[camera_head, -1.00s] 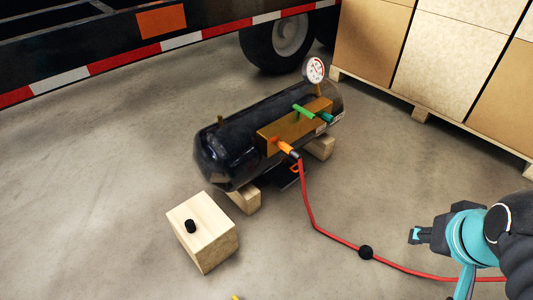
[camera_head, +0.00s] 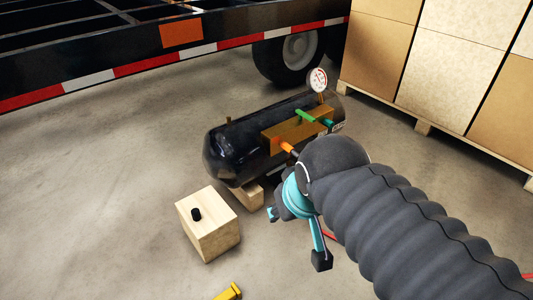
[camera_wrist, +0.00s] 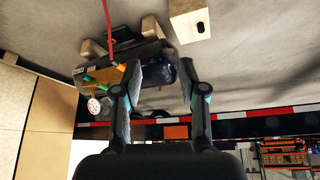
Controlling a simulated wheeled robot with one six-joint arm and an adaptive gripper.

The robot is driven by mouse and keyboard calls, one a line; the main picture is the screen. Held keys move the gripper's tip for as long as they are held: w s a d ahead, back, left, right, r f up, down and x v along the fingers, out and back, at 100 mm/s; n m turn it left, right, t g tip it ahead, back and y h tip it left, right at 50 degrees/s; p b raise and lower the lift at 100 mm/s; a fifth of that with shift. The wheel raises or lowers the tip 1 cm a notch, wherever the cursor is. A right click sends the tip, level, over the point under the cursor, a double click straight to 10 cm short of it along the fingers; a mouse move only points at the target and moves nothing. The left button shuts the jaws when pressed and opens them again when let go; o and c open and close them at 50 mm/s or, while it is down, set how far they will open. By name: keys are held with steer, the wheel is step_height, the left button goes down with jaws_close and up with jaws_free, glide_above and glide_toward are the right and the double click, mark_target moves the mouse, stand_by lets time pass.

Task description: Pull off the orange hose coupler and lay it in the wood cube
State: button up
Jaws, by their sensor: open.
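The orange hose coupler (camera_head: 284,146) sits on the front of the brass block (camera_head: 290,132) on the black tank (camera_head: 232,152). In the wrist view, which is upside down, the coupler (camera_wrist: 122,68) shows just left of one finger, with the red hose (camera_wrist: 108,28) running up from it. My gripper (camera_head: 296,236) is open and empty, below the coupler in the head view. In the wrist view its spread fingers (camera_wrist: 160,66) frame part of the tank. The wood cube (camera_head: 212,238) stands on the floor to the left, with a dark round opening or peg on top.
A green fitting (camera_head: 306,116) and a pressure gauge (camera_head: 318,80) are close to the coupler. Wooden blocks (camera_head: 247,197) prop the tank. A yellow object (camera_head: 229,292) lies at the front edge. Boxes on a pallet (camera_head: 424,128) stand right. Floor left of the cube is clear.

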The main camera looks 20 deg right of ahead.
steer(key=o, duration=0.3)
steer(key=shift+w+d, duration=0.1)
steer(key=shift+w, duration=0.1)
steer(key=n+t+y+b, duration=0.3)
steer(key=t+b, duration=0.4)
steer(key=t, duration=0.3)
glide_above(291, 150)
steer(key=s+d, duration=0.2)
steer(key=s, duration=0.2)
step_height(291, 150, down, 23)
steer(key=shift+w+a+r, duration=0.1)
steer(key=shift+r, duration=0.1)
steer(key=f+y, duration=0.1)
steer(key=f, duration=0.1)
steer(key=s+f+t+y, duration=0.1)
steer(key=f, duration=0.2)
steer(key=s+d+f+n+y, duration=0.1)
steer(key=f, duration=0.2)
steer(key=shift+d+f, duration=0.1)
steer(key=shift+f, duration=0.1)
steer(key=shift+w, duration=0.1)
